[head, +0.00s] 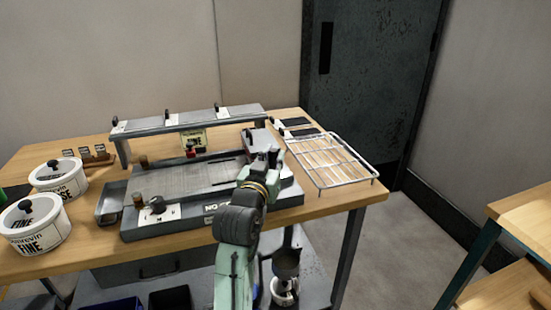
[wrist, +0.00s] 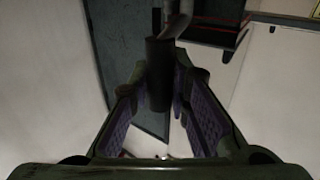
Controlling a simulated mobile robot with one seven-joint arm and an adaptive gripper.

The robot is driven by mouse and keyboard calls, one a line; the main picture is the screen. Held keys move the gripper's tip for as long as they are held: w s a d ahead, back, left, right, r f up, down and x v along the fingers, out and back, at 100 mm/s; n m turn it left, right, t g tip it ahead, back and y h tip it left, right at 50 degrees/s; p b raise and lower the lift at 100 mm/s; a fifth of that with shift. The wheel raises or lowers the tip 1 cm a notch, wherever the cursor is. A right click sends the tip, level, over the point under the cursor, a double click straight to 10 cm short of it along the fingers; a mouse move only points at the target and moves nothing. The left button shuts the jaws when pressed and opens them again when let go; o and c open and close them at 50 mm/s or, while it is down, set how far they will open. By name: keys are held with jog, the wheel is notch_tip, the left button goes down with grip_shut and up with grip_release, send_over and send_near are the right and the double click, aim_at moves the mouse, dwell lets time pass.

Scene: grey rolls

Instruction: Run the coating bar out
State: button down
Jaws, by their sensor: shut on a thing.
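The coater (head: 205,213), a grey machine with a flat bed (head: 185,178), stands on the wooden table. My gripper (head: 268,160) is at the right end of the coater, low over it. In the wrist view my gripper (wrist: 163,78) is shut on a dark upright cylindrical handle (wrist: 159,62), which sits between the two fingers with their purple pads. Whether this handle belongs to the coating bar I cannot tell, as my arm hides most of that end in the head view. Brown and black knobs (head: 143,160) show along the coater's left side.
A raised grey shelf (head: 190,119) spans the table behind the coater. A wire rack (head: 330,160) lies to the right. White tubs (head: 35,225) marked FINE and similar stand at the left. A dark door (head: 370,75) is behind. Free floor lies right of the table.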

jog(key=s+a+b, duration=0.1)
jog(key=s+a, duration=0.1)
jog(key=a, duration=0.5)
jog(key=s+a+b, duration=0.2)
jog(key=a, duration=0.5)
jog(key=shift+s+a+b, duration=0.15)
jog(key=shift+s+b, duration=0.15)
jog(key=c, duration=1.5)
grip_release()
jog(key=shift+s, duration=0.1)
jog(key=v, duration=1.1)
jog(key=shift+s+a, duration=0.1)
jog(key=shift+s, duration=0.3)
